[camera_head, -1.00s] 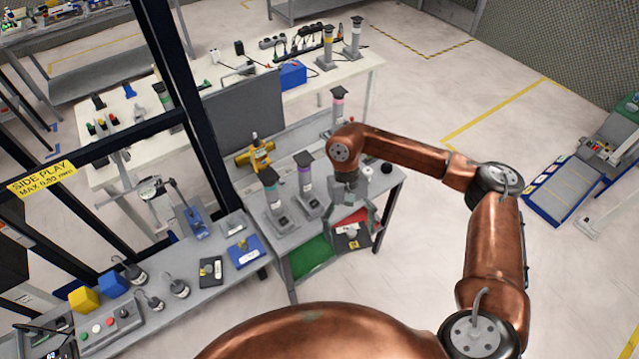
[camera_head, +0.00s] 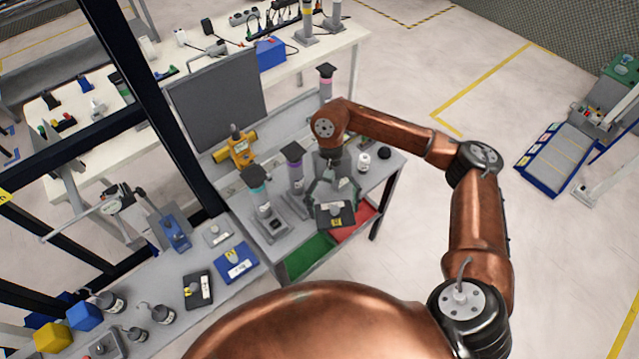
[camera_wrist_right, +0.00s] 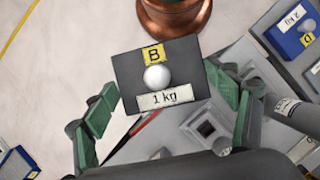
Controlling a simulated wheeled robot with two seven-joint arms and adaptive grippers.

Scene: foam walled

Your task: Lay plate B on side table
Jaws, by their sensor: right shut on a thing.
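Plate B (camera_head: 336,217) is a dark square plate with a round knob, a yellow B label and a white label. In the right wrist view plate B (camera_wrist_right: 128,82) faces me, and its label reads 1 kg. My right gripper (camera_head: 333,192) is shut on it and holds it over the front of a grey table (camera_head: 392,164). In the wrist view the green-padded fingers of my right gripper (camera_wrist_right: 165,108) lie on either side of the plate's lower part; the exact contact is hidden. My left gripper is not in view.
The grey table carries a red area (camera_head: 362,222), a green area (camera_head: 309,257), capped posts (camera_head: 262,196) and a yellow device (camera_head: 240,150). A bench at lower left holds a blue plate (camera_head: 236,262) and a dark plate (camera_head: 198,288). A black frame post (camera_head: 150,110) stands left.

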